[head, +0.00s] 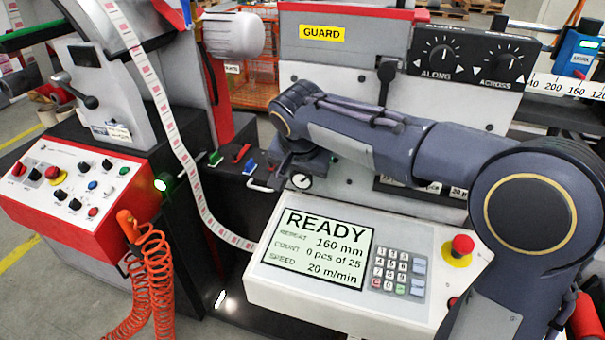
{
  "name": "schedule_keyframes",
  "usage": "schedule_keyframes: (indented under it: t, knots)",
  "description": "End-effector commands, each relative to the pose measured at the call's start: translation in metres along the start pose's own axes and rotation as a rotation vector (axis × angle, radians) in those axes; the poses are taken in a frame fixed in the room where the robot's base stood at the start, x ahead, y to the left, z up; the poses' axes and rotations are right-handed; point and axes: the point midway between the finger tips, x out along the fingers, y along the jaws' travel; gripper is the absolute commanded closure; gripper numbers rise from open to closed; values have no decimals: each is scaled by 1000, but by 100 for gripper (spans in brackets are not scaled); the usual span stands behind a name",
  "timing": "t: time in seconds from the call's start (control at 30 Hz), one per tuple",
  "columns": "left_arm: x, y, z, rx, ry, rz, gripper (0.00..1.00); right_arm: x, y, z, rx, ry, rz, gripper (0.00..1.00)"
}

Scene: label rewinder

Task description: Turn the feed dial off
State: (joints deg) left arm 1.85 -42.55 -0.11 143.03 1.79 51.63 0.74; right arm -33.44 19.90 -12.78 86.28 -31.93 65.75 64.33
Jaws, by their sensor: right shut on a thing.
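My right arm comes in from the right and bends down over the machine front. My right gripper (306,164) is at its end, low on the machine's grey face above the display. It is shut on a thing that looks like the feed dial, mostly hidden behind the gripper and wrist. Its mark and setting cannot be read. A small round white-faced dial (300,181) with a dark pointer shows just below the gripper; its label is not readable. My left gripper is not in view.
The control panel (420,240) with a READY screen (318,252) and a red emergency button (463,245) is below my arm. ALONG and ACROSS knobs (442,56) are above. A red-edged button box (70,185) and coiled orange hose (150,270) stand left. A label web (170,130) hangs between.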

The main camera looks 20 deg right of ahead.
Motion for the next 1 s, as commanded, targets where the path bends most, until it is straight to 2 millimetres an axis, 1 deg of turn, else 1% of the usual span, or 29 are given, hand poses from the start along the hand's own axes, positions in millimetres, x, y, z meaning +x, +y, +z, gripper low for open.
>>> schedule_keyframes:
  t: [0.17,0.27,0.7,1.0]
  knots:
    - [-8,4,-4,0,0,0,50,-3,-1,-1,-15,0,33,76]
    - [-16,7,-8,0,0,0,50,-4,-2,-1,-32,-1,76,76]
    - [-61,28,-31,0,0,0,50,-4,-8,-1,-161,1,384,76]
    - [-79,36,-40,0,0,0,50,0,-10,0,-231,2,557,76]
